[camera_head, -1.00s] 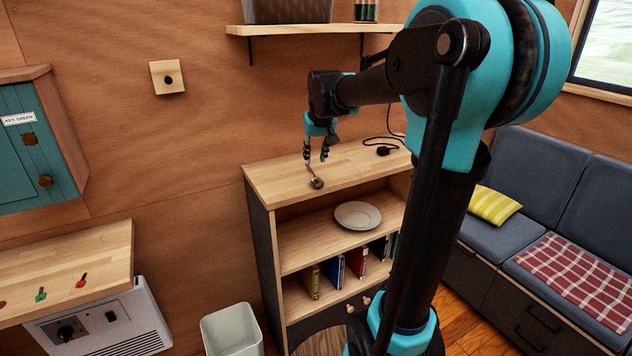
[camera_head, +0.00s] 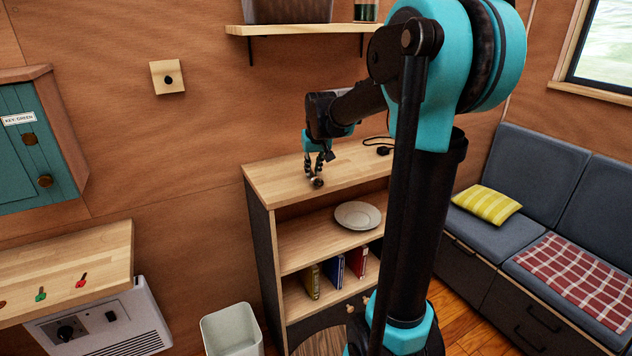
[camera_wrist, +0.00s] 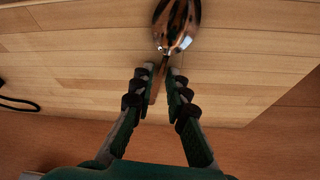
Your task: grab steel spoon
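The steel spoon (camera_head: 317,183) lies on the wooden top of the shelf unit, near its front left part. In the wrist view its shiny bowl (camera_wrist: 177,22) is just beyond my fingertips, and part of a narrow handle shows between the fingers. My gripper (camera_head: 316,171) points down at the spoon, very close to the shelf top. In the wrist view my gripper (camera_wrist: 162,73) has its two fingers apart, one on each side of the handle. Whether a finger touches the handle is not clear.
The shelf unit's top (camera_head: 275,179) is mostly bare around the spoon. A black cable with a plug (camera_head: 383,150) lies at the back right. A plate (camera_head: 357,215) and books stand on lower shelves. A wall shelf (camera_head: 305,29) hangs above.

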